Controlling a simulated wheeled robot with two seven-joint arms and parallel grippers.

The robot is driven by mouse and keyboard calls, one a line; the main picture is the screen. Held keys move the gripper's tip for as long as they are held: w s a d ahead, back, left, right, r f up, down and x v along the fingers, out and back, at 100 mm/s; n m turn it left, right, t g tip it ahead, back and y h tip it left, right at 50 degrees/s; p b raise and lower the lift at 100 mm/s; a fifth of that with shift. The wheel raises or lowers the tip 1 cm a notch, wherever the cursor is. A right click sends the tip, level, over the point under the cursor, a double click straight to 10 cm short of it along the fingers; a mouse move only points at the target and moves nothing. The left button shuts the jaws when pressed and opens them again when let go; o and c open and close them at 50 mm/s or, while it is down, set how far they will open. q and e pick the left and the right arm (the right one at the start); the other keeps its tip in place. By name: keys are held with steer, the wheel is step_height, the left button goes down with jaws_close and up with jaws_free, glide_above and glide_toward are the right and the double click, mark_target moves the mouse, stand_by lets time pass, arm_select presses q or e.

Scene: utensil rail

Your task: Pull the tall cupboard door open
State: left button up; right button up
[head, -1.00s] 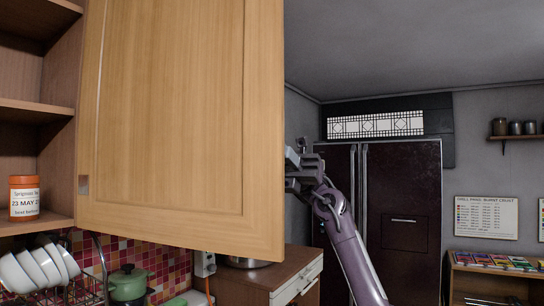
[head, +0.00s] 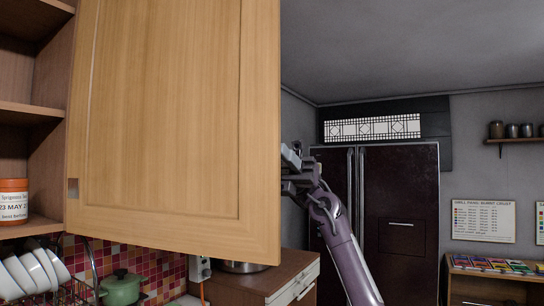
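The tall wooden cupboard door (head: 170,115) stands swung open and fills the left and middle of the head view. The cupboard's inside shelves (head: 30,108) show at the far left. My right gripper (head: 292,160) is at the door's free right edge, partly behind it. Its fingers are mostly hidden by the door edge, so I cannot tell whether they are open, shut, or touching the door. My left gripper is not in view.
An orange-lidded jar (head: 13,201) stands on the cupboard shelf. Below are white bowls in a dish rack (head: 85,291), a green pot (head: 122,287) and a drawer counter (head: 262,286). A dark fridge (head: 400,205) stands behind my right arm.

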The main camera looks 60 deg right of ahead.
steer(key=shift+d, duration=0.1)
steer(key=p+v, duration=0.1)
steer(key=v, duration=0.6)
steer(key=shift+d+p, duration=0.3)
steer(key=shift+f, duration=0.1)
